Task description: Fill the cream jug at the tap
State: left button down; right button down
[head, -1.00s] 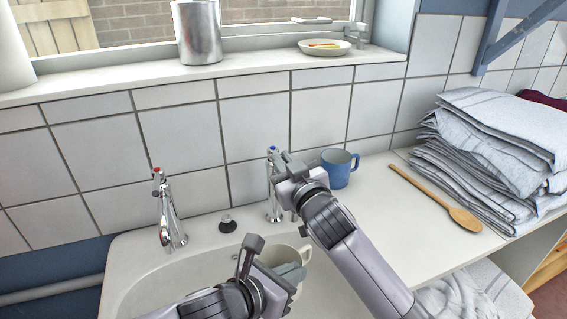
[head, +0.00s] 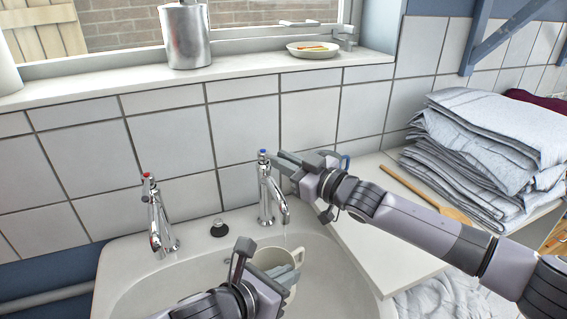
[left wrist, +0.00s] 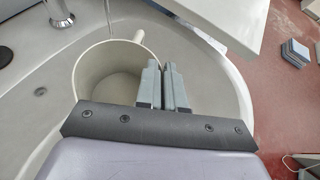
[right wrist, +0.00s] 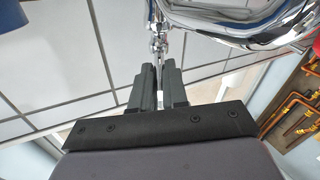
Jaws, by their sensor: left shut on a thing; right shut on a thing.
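The cream jug (head: 277,257) is in the sink (head: 125,280), below the blue-marked tap (head: 265,190). My left gripper (head: 287,276) is shut on the jug at its side; its fingers partly hide the grip in the left wrist view (left wrist: 163,88). The inside of the jug (left wrist: 100,80) shows there, with no clear water level. A thin stream (head: 285,238) runs down from the spout towards the jug; I cannot tell exactly where it lands. My right gripper (head: 283,162) is shut on the top lever of this tap, coming from the right.
A red-marked tap (head: 157,215) stands to the left, with a black plug (head: 219,229) between the taps. The blue mug (head: 345,161) is mostly hidden behind my right gripper. A wooden spoon (head: 410,186) and folded linen (head: 490,135) lie on the right-hand counter.

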jog(key=n+g+y, duration=0.1)
jog(key=w+n+g+y, duration=0.1)
jog(key=g, duration=0.1)
jog(key=w+d+n+g+y, duration=0.1)
jog(key=shift+r+n+g, duration=0.25)
jog(key=shift+n+g, duration=0.15)
jog(key=shift+w+d+f+g, duration=0.1)
jog(key=shift+d+g, duration=0.05)
jog(key=shift+g, duration=0.25)
dwell(0.4)
jog(key=c, duration=1.1)
grip_release()
jog(key=shift+c, duration=0.2)
jog(key=shift+f, duration=0.1)
jog(key=v, duration=1.2)
jog(key=shift+f, duration=0.2)
